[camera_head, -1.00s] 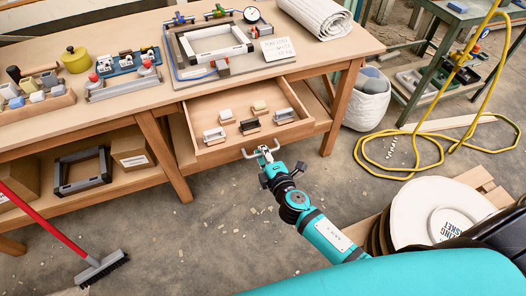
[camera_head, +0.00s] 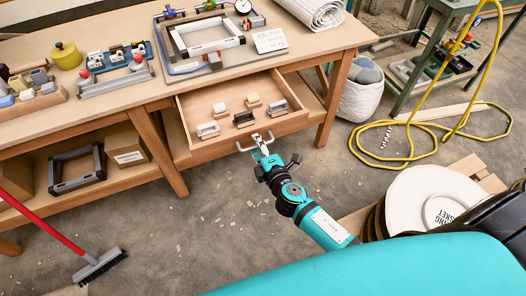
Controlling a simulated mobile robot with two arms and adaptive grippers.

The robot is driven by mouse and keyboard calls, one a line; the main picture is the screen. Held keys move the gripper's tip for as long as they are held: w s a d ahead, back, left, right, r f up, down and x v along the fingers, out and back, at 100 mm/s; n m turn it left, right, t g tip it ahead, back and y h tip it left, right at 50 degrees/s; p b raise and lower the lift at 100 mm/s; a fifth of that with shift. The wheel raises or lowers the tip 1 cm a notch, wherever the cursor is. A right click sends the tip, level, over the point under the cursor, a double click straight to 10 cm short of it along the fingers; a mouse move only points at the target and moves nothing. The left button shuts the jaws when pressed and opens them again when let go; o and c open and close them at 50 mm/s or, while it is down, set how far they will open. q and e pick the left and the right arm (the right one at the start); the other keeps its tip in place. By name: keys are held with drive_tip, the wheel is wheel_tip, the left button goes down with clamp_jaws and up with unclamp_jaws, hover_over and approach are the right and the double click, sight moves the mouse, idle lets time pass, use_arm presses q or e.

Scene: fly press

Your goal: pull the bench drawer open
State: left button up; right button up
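The bench drawer (camera_head: 216,152) is pulled well out from under the bench top, with its inside in plain view. It holds several small blocks and clamp-like pieces (camera_head: 243,119). A pale bar handle (camera_head: 243,149) is on its front. My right gripper (camera_head: 262,142) is at this handle, with its fingers closed around the bar near the middle. My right arm reaches up to it from the lower right. My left gripper is not in view.
The wooden bench (camera_head: 110,92) carries a frame fixture (camera_head: 209,39) and small parts. A white basket (camera_head: 362,98) and yellow hose (camera_head: 408,157) lie to the right. A red-handled broom (camera_head: 98,265) is at lower left. The floor before the drawer is clear except for scraps.

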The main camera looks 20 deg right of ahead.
drive_tip(key=v, duration=1.1)
drive_tip(key=shift+s, duration=0.3)
drive_tip(key=s+d+f+m+g+p, duration=0.2)
drive_tip(key=s+f+m+g, duration=0.3)
drive_tip(key=f, duration=0.8)
drive_tip(key=s+d+f+m+g+p, duration=0.1)
drive_tip(key=s+d+f+m+g, duration=0.15)
drive_tip(key=s+f, duration=0.85)
drive_tip(key=s+f+m+g+p, duration=0.1)
drive_tip(key=s+f+m+g, duration=0.2)
drive_tip(key=s+f, duration=0.3)
drive_tip(key=s+d+f+m+g+p, duration=0.1)
drive_tip(key=s+f+m+g, duration=0.3)
drive_tip(key=s+f, duration=0.3)
drive_tip(key=s+m, duration=0.1)
drive_tip(key=s, duration=0.4)
drive_tip(key=shift+s+f+h+p, duration=0.2)
drive_tip(key=shift+f+h+p, duration=0.1)
drive_tip(key=shift+f, duration=0.05)
